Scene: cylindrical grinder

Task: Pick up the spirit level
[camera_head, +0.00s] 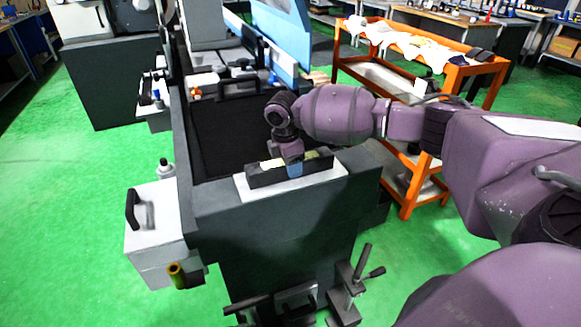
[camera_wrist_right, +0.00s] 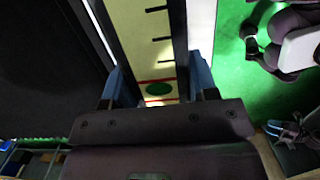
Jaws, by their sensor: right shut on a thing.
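The spirit level (camera_head: 262,177) is a long dark bar with a pale yellow top. It lies over a white plate (camera_head: 335,177) on the near end of the grinder; I cannot tell whether it touches the plate. My right gripper (camera_head: 294,169) reaches down onto it from above, its blue fingers around the bar's middle. In the right wrist view the level (camera_wrist_right: 150,40) runs between the two blue fingertips of the gripper (camera_wrist_right: 158,82), showing black and red marks and a green oval. The gripper is shut on it and hides part of its top. My left gripper is not in view.
The dark grinder body (camera_head: 270,215) stands under the plate, with a recess behind it. A grey box with a black handle (camera_head: 153,225) sticks out at the left. An orange cart (camera_head: 465,75) with cloths stands at the back right. Green floor is free at the left.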

